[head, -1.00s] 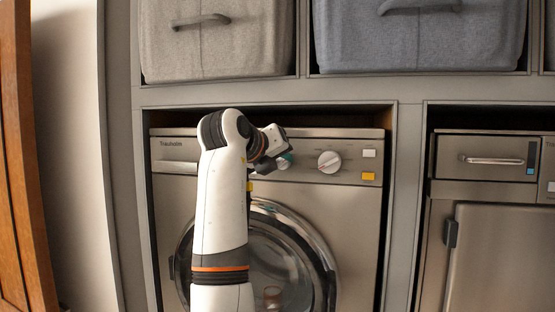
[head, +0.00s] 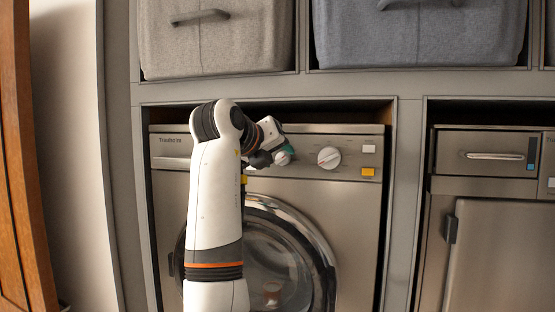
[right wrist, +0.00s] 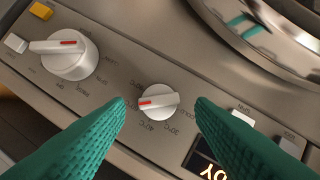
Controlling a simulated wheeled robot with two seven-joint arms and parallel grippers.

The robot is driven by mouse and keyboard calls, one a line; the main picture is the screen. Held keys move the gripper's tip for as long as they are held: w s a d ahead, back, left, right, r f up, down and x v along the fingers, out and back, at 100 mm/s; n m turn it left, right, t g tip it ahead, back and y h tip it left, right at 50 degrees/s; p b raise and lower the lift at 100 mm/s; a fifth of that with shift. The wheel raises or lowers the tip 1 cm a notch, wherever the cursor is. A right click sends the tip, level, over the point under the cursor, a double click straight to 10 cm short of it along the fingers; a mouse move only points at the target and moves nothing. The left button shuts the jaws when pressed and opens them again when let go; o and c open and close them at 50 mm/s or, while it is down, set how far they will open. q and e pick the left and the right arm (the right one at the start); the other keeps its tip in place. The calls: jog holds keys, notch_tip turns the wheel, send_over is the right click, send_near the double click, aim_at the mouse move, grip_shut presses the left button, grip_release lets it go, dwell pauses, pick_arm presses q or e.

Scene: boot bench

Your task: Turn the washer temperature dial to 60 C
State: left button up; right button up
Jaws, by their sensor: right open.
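The washer (head: 350,200) stands in the middle bay with its control panel along the top. The temperature dial is a small white knob (right wrist: 160,101) with a red mark at its left end in the right wrist view. In the head view the knob (head: 283,159) is partly hidden by my right gripper. My right gripper (right wrist: 160,110) is open, its green fingertips on either side of the knob with gaps. Whether they reach panel depth, I cannot tell. My left gripper is not in view.
A larger white dial (head: 329,159) sits right of the temperature dial, with white (head: 369,149) and yellow (head: 368,172) buttons beyond it. A lit display (right wrist: 207,160) is near the small knob. The round door (head: 325,255) is below. Fabric bins (head: 420,40) sit above.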

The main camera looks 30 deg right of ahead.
jog(key=b+v, duration=0.2)
jog(key=v, duration=0.8)
jog(key=shift+a+b, duration=0.2)
jog(key=shift+b, duration=0.1)
